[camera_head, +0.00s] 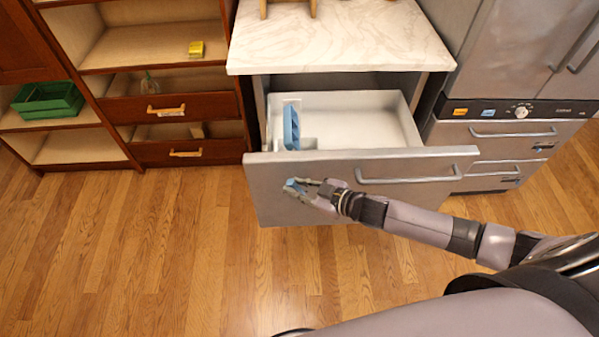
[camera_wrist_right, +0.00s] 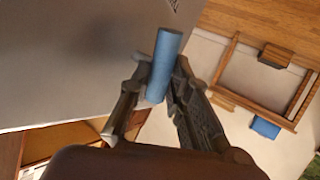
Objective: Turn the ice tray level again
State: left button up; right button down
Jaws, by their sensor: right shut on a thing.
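The blue ice tray (camera_head: 291,127) is inside the open drawer (camera_head: 362,167), at its left end. It looks steeply tilted, close to on edge, with its long side running front to back. My right gripper (camera_head: 298,188) is outside the drawer, at the left part of its grey front. It is shut on a blue cylindrical knob (camera_head: 290,185). In the right wrist view the blue knob (camera_wrist_right: 163,62) is between the two fingers of the gripper (camera_wrist_right: 162,80), with the grey drawer front beside it. My left gripper is not in view.
A bar handle (camera_head: 410,176) sits on the drawer front, right of my gripper. A marble counter (camera_head: 340,40) overhangs the drawer. Wooden shelves with a green crate (camera_head: 48,101) and a yellow item (camera_head: 196,48) stand left. The wooden floor (camera_head: 130,260) in front is clear.

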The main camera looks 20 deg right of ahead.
jog(key=n+g+h+p, duration=0.1)
jog(key=h+p, duration=0.1)
jog(key=p, duration=0.2)
jog(key=n+g+h+p, duration=0.1)
jog(key=h+p, duration=0.1)
jog(key=p, duration=0.2)
jog(key=a+g+h+p, duration=0.1)
jog(key=h+p, duration=0.1)
jog(key=p, duration=0.2)
jog(key=shift+w+a+r+n, duration=0.1)
jog(key=shift+w+r+n, duration=0.1)
jog(key=shift+r+n, duration=0.2)
jog(key=shift+a+f+n+g+h+p, duration=0.1)
jog(key=shift+f+n+g+h+p, duration=0.1)
jog(key=shift+h+p, duration=0.35)
jog(key=shift+f+n+g+h+p, duration=0.1)
jog(key=shift+n+g+h+p, duration=0.15)
jog(key=shift+h, duration=0.4)
jog(key=shift+f+n+g+h+p, duration=0.25)
jog(key=shift+n+h+p, duration=0.1)
jog(key=shift+h, duration=0.65)
jog(key=c, duration=1.8)
grip_release()
jog(key=v, duration=1.2)
jog(key=shift+a, duration=0.15)
jog(key=shift+w, duration=0.1)
